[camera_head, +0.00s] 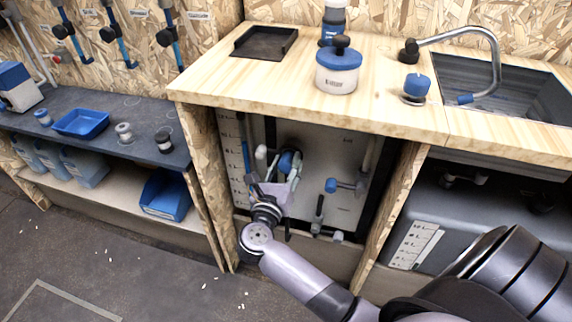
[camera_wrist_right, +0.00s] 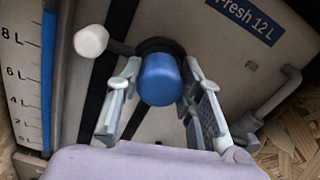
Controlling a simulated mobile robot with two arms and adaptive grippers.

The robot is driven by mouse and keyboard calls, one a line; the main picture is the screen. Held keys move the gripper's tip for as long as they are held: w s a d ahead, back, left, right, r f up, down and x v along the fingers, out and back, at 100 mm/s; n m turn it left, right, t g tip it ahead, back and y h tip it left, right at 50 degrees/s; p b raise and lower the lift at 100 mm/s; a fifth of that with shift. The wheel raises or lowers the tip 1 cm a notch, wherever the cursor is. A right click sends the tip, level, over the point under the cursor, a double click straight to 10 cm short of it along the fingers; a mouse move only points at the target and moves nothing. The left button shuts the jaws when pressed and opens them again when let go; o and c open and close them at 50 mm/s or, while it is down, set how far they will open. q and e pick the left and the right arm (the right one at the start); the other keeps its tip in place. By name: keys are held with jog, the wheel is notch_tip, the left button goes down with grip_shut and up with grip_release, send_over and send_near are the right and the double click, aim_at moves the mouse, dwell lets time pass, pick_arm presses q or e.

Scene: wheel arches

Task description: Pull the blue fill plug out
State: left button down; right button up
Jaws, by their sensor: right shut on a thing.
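The blue fill plug (camera_wrist_right: 160,80) sits at a dark round neck on the pale fresh-water tank (camera_wrist_right: 200,45), labelled "Fresh 12 L". In the head view the plug (camera_head: 286,161) shows between my fingers, inside the open bay under the wooden counter. My right gripper (camera_wrist_right: 163,84) has one finger on each side of the plug and is shut on it; it also shows in the head view (camera_head: 283,172). A dark ring is visible behind the plug; whether the plug is seated in it cannot be told. My left gripper is not in view.
A white knob (camera_wrist_right: 91,41) on a dark stem stands left of the plug. A blue-capped valve (camera_head: 331,185) is to the right in the bay. Wooden side panels (camera_head: 398,205) flank the bay, and the counter edge (camera_head: 310,115) overhangs it.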

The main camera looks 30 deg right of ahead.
aim_at(285, 169)
grip_shut()
jog(key=shift+s+a, duration=0.25)
jog(key=shift+a, duration=0.1)
jog(key=v, duration=0.4)
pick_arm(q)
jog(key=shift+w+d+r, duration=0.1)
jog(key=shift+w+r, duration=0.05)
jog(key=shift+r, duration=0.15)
pick_arm(e)
jog(key=shift+f, duration=0.15)
jog(key=shift+o, duration=1.2)
grip_release()
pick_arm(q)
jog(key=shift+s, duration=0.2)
pick_arm(e)
jog(key=o, duration=0.5)
